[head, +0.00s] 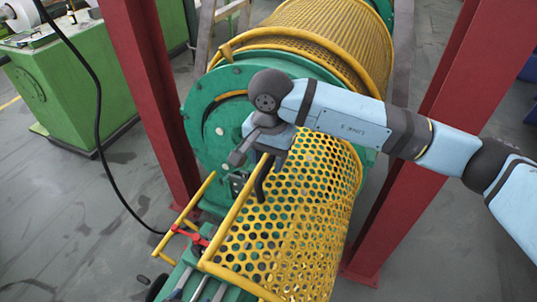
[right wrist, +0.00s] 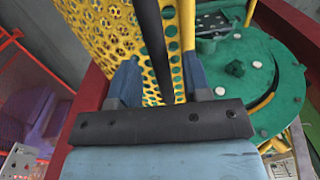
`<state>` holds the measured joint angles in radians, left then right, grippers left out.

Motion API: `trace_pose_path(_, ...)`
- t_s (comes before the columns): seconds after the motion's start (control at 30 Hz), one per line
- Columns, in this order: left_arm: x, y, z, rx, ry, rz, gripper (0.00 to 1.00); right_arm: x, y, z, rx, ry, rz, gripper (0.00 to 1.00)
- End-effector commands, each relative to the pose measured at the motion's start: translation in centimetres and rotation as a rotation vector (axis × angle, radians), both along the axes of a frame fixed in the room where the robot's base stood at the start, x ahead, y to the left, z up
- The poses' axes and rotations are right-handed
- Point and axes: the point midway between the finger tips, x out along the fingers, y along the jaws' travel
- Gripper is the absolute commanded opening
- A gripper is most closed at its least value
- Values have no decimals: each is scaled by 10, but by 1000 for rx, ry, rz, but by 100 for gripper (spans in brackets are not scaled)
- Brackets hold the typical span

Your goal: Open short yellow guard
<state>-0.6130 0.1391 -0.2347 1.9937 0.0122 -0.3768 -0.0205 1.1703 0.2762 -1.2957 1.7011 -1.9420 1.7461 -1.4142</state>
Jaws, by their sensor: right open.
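The short yellow guard (head: 300,215) is a curved, perforated cover with a tubular frame, in the lower middle of the head view. It lies in front of the green round housing (head: 200,125) and appears closed over the machine. My right gripper (head: 262,178) is open at the guard's upper left edge, beside the yellow frame bar; I cannot tell whether it touches. In the right wrist view a dark finger (right wrist: 152,45) crosses in front of the perforated guard (right wrist: 105,30), and the yellow bar (right wrist: 187,40) runs just right of it. My left gripper is not in view.
A longer yellow mesh guard (head: 320,35) lies behind the green housing. Red posts (head: 150,90) and (head: 400,200) stand on both sides. A yellow rail (head: 187,215) and a red clamp-like part (head: 190,236) are at lower left. A black cable hangs at left.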

Motion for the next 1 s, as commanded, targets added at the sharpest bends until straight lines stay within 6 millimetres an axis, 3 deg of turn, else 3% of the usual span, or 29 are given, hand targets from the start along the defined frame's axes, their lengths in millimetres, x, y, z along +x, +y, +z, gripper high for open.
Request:
trace_pose_path(0.37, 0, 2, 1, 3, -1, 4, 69, 0, 0, -6, 0, 0, 1, 44)
trace_pose_path(0.57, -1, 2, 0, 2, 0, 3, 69, 0, 0, -6, 0, 0, 1, 0)
trace_pose_path(0.77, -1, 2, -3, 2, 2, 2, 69, 1, 3, -7, 1, -1, 1, 0)
trace_pose_path(0.87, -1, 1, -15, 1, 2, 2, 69, 6, 14, -12, 1, -2, 2, 0)
trace_pose_path(1.0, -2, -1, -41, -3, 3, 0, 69, 18, 43, -20, 3, -4, 2, 0)
